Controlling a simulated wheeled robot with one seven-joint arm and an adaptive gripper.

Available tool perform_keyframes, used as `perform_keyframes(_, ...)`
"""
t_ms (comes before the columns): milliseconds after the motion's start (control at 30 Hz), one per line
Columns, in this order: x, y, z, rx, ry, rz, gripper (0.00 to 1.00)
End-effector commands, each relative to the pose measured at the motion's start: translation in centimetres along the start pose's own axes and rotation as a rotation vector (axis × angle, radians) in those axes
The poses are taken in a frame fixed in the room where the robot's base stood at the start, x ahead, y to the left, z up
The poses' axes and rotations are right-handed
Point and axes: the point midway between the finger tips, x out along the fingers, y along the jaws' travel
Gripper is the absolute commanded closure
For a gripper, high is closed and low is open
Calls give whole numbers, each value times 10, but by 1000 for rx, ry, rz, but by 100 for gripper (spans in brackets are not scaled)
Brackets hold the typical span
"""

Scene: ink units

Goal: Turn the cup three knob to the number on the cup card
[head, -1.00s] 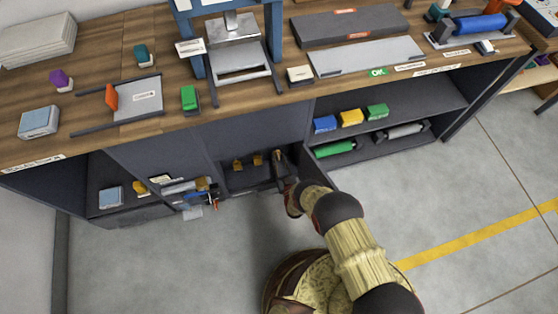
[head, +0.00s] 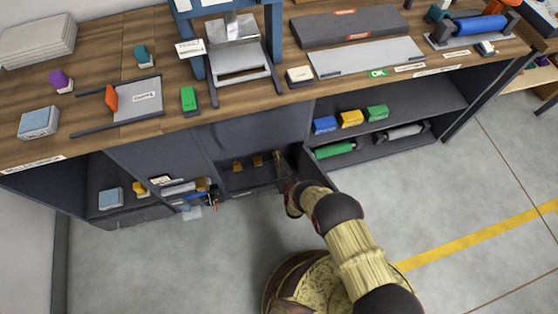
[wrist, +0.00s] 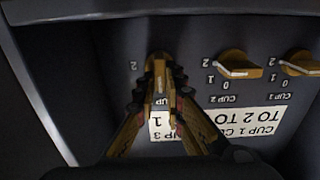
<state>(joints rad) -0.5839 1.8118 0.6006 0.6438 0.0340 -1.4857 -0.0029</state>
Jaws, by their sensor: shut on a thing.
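The cup three knob (wrist: 159,68) is yellow-brown and sits at the left of a row of three in the wrist view, mostly covered by the fingers. My gripper (wrist: 161,82) is shut on it, one finger on each side. A 2 shows left of this knob; its other dial numbers and exact pointing are hidden. The white cup card (wrist: 261,121) below appears upside down, with "CUP 3" and a 1 near the fingers and other words partly covered. In the head view my gripper (head: 279,162) is inside the dark bay under the counter.
The cup two knob (wrist: 238,65) and cup one knob (wrist: 300,64) stand to the right, close to my fingers. In the head view an open door panel (head: 314,170) stands right of my wrist. Coloured blocks (head: 350,118) sit on the shelf to the right.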

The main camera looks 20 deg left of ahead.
Motion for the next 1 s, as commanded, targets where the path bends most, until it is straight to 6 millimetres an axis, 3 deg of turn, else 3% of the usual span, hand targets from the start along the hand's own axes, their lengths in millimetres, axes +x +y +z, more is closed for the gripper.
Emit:
perform_keyframes(467, 0, 1, 0, 72, 0, 0, 100)
perform_keyframes(1000, 0, 5, 2, 495, -1, 1, 100)
